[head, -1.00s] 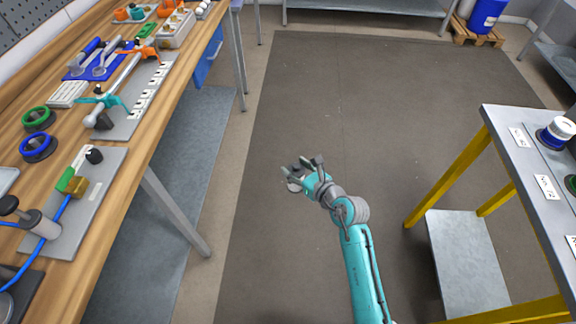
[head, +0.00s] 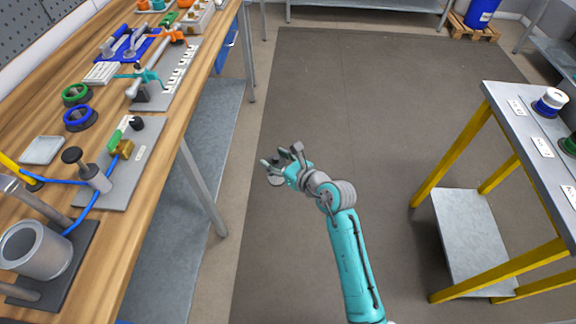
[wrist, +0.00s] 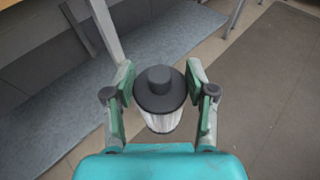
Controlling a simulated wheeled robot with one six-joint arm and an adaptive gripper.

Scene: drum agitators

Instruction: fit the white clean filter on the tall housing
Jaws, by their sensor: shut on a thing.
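My gripper (wrist: 160,92) is shut on the white filter (wrist: 161,121), which has a pleated white body and a dark round cap with a knob. In the wrist view the fingers sit on both sides of its cap. In the head view my gripper (head: 281,160) is held over the open floor, right of the wooden bench; the filter (head: 275,181) shows only as a small grey piece under the fingers. An open grey cylinder (head: 38,255) stands on a dark base at the bench's near end. I cannot tell whether it is the tall housing.
The wooden bench (head: 120,235) on the left holds a grey plate with a knobbed post (head: 92,172), a blue hose and blue and green rings (head: 80,117). A yellow-legged table (head: 505,120) with canisters (head: 550,101) stands right. The floor between is clear.

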